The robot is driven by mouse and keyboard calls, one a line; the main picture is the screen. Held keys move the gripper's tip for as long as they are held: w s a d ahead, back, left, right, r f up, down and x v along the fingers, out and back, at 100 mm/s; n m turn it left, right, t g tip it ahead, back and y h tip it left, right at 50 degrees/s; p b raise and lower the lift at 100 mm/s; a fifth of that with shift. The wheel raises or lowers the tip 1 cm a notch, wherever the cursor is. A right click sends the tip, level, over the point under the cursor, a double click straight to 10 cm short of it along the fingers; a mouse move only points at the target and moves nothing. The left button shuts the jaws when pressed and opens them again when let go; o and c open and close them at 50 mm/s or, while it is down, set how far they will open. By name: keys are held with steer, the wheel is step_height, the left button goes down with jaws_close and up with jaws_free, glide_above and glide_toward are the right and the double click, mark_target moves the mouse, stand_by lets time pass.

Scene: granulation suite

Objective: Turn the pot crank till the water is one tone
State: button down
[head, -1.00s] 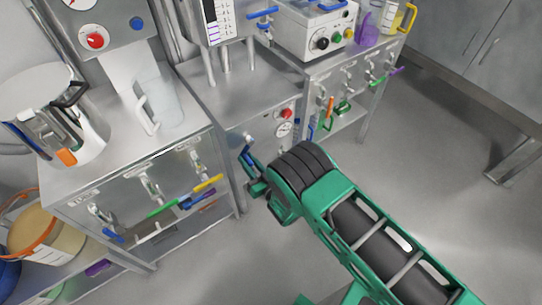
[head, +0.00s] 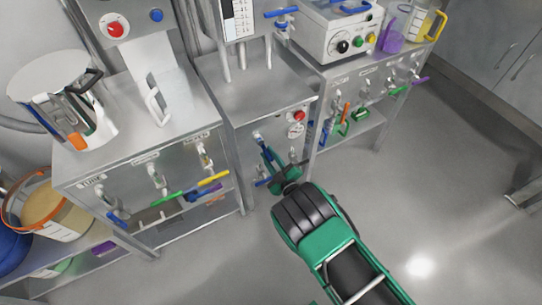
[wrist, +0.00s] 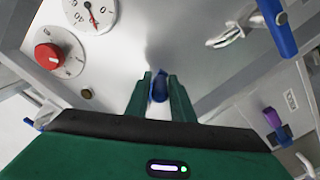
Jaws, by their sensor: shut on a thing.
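A shiny metal pot (head: 98,125) with a black handle and an orange-tipped part stands on the left bench. I cannot make out any water in it, nor tell a crank on it clearly. My gripper (head: 272,165) is at the front panel of the middle metal cabinet, away from the pot. In the wrist view, my gripper (wrist: 162,88) has its two green fingers shut on a blue handle (wrist: 158,86). In the head view a blue lever (head: 259,140) shows at the fingers, on that panel. The fingers partly hide it.
A red knob (wrist: 49,56) and a dial gauge (wrist: 92,12) are beside the held handle. Several coloured valve levers line the left bench front, such as a yellow lever (head: 213,179). A clear jug (head: 165,95) stands near the pot. The floor at right is clear.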

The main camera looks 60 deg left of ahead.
steer(key=shift+w+r+n, duration=0.3)
steer(key=shift+w+n, duration=0.1)
steer(key=shift+n, duration=1.3)
steer(key=shift+s+n, duration=0.1)
steer(key=shift+n, duration=0.2)
steer(key=c, duration=1.7)
jaws_free()
steer(key=shift+o, duration=0.3)
steer(key=shift+w, duration=0.2)
steer(key=shift+w+d, duration=0.1)
